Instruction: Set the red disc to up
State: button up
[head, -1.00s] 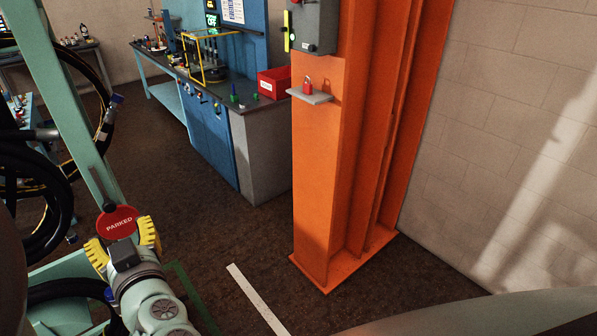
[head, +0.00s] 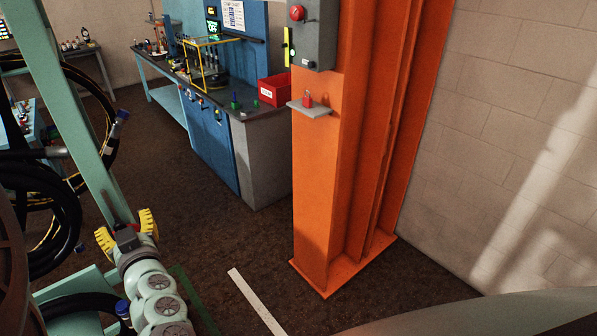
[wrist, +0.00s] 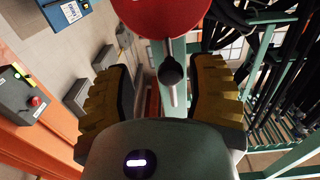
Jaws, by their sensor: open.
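The red disc (wrist: 165,14) shows at the top of the wrist view, cut off by the frame edge. Below it a pale rod with a dark round knob (wrist: 172,70) runs down between my fingers. My gripper (wrist: 165,80) is open, with one yellow ridged finger on each side of the rod; I cannot tell whether either touches it. In the head view my gripper (head: 128,228) is at the lower left by a green post, and the disc's face does not show there.
A green frame post (head: 85,120) with black hoses (head: 45,205) stands at the left. An orange column (head: 318,190) carries a grey box with a red button (head: 297,13) and a shelf with a red padlock (head: 307,99). A workbench (head: 262,155) stands behind. Open floor lies between.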

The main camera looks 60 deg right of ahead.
jog(key=shift+w+a+p, duration=0.3)
jog(key=shift+w+p, duration=0.15)
jog(key=shift+w, duration=0.1)
jog(key=shift+c, duration=0.2)
grip_shut()
dwell(0.4)
